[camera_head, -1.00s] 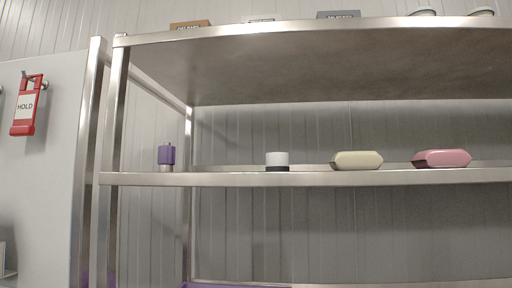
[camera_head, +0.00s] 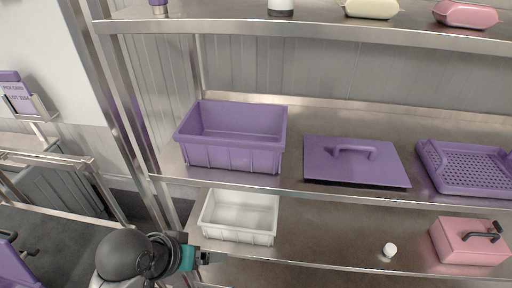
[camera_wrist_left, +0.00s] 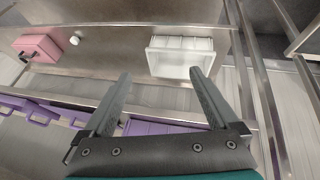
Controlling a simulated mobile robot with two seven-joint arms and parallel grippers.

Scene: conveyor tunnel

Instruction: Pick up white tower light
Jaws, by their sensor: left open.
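A white cylinder with a dark base (camera_head: 281,6), which looks like the white tower light, stands on the upper shelf. The top edge of the head view cuts off its top. A small white cylinder (camera_head: 390,250) lies on the lowest visible shelf and also shows in the left wrist view (camera_wrist_left: 74,40); I cannot tell what it is. My left gripper (camera_head: 203,258) is low at the lower shelf's front edge, beside the white bin and well below the upper shelf. In the left wrist view its fingers (camera_wrist_left: 160,75) are spread with nothing between them.
The white bin (camera_head: 238,237) and a pink box (camera_head: 468,241) stand on the lower shelf. A purple crate (camera_head: 230,160), purple lid (camera_head: 355,162) and purple tray (camera_head: 468,168) fill the middle shelf. Cream (camera_head: 371,8) and pink (camera_head: 465,14) cases sit on the upper shelf. Steel posts stand at left.

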